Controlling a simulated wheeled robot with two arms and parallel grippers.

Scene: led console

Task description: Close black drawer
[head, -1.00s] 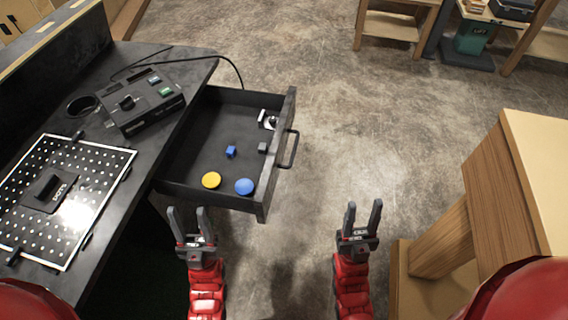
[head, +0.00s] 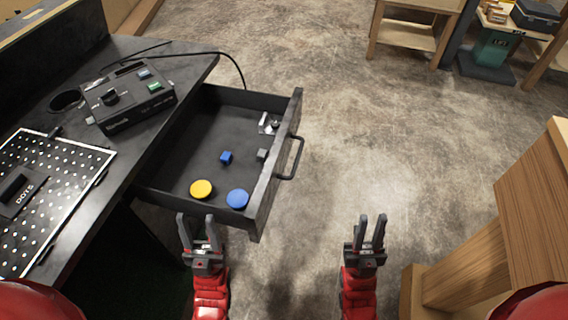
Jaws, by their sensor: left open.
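The black drawer (head: 180,150) is pulled out from the right side of the black desk (head: 190,62). Its front panel faces right and carries a dark bar handle (head: 292,160). Inside lie a yellow disc (head: 201,189), a blue disc (head: 237,199), a small blue cube (head: 226,157), a small grey block (head: 262,154) and a small metallic piece (head: 268,124). My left gripper (head: 198,232) is open and empty, just in front of the drawer's near side. My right gripper (head: 369,232) is open and empty, right of the drawer and below the handle in the picture.
On the desk are a black control box (head: 128,98) with coloured buttons and a dotted panel (head: 60,195). A wooden table (head: 530,215) stands at the right. Concrete floor (head: 360,120) is clear right of the drawer. Shelving stands at the back right.

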